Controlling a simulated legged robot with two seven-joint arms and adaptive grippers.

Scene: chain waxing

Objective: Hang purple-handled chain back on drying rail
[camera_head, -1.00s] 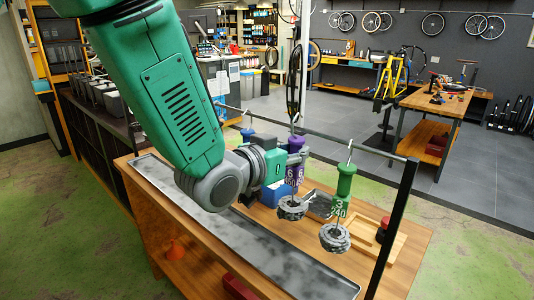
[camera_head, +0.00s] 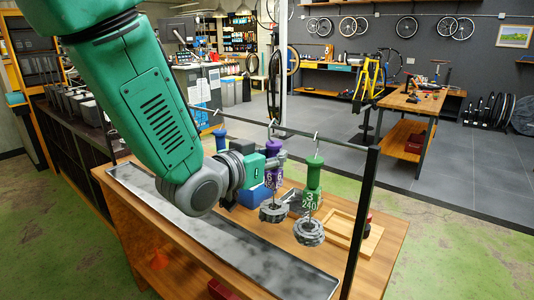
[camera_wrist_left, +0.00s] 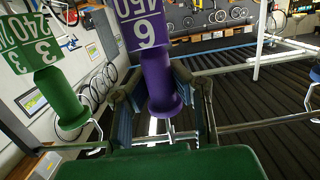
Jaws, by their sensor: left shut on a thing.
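The purple handle (camera_head: 274,172) is held in my left gripper (camera_head: 274,160), whose fingers close on its two sides; the wrist view shows the same purple handle (camera_wrist_left: 158,80) between the fingers. A looped chain (camera_head: 272,214) hangs below it, close above the bench. A hook (camera_head: 270,128) rises above the handle beside the drying rail (camera_head: 335,138); I cannot tell whether it rests on the rail. A green-handled chain (camera_head: 313,174) hangs from the rail just to the right, and its handle (camera_wrist_left: 57,95) is at the left in the wrist view. My right gripper is out of view.
A blue handle (camera_head: 220,138) is farther left along the rail. A long metal tray (camera_head: 225,250) lies along the bench's front. The rail's dark post (camera_head: 361,220) stands at the right end.

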